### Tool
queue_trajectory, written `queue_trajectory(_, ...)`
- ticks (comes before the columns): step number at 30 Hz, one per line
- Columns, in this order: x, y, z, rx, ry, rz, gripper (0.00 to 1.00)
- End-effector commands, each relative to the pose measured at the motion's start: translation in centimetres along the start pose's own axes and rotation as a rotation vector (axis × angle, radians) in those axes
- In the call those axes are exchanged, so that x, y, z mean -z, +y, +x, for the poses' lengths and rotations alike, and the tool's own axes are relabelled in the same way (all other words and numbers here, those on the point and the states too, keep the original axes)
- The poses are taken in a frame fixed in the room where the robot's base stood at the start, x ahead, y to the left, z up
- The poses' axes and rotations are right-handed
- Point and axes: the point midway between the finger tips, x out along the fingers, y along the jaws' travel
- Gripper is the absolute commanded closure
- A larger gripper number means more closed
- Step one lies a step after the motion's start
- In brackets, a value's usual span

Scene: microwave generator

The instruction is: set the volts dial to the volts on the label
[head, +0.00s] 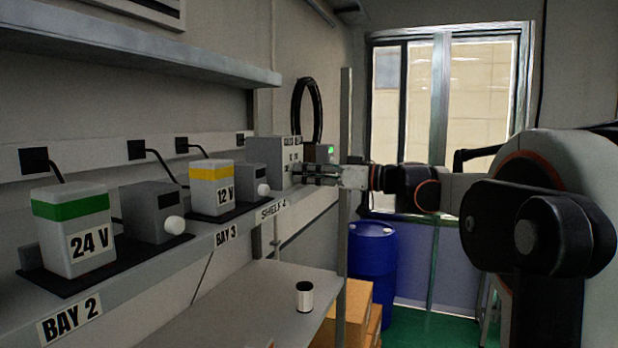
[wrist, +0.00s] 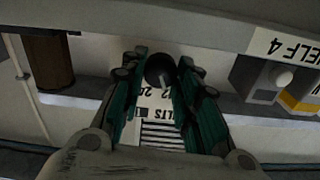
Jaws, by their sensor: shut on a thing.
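The volts dial (wrist: 158,68) is a dark round knob on a light panel in the wrist view. A pale pointer line on it runs downward and slightly right in that view. Upside-down print reading "VOLTS" with numbers beside the dial is partly hidden by my fingers. In the head view the grey generator box (head: 268,158) stands at the far end of the shelf, and the dial is hidden there. My gripper (head: 304,173) reaches it from the right. In the wrist view its green-padded fingers (wrist: 160,75) are closed around the dial, one on each side.
A green-banded 24 V box (head: 72,232) stands at BAY 2 and a yellow-banded 12 V box (head: 211,188) at BAY 3. Grey units with pale knobs stand beside them. A SHELF 4 label (head: 274,210) is on the shelf edge. A grey post (head: 344,230) rises near my gripper.

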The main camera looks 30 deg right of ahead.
Motion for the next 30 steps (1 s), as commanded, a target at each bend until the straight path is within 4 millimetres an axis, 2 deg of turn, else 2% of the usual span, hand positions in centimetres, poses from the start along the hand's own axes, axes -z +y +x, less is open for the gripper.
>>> queue_trajectory(10, 0.2, 0.0, 0.0, -0.001, 0.002, 0.021, 0.95)
queue_trajectory(11, 0.2, 0.0, 0.0, -0.001, 0.002, 0.021, 0.67)
queue_trajectory(13, 0.1, 0.0, 0.0, -0.001, 0.002, 0.021, 0.51)
queue_trajectory(24, 0.1, 0.0, -0.2, -0.001, 0.001, 0.02, 0.51)
queue_trajectory(30, 0.1, 0.1, -2.5, -0.004, 0.001, 0.02, 0.51)
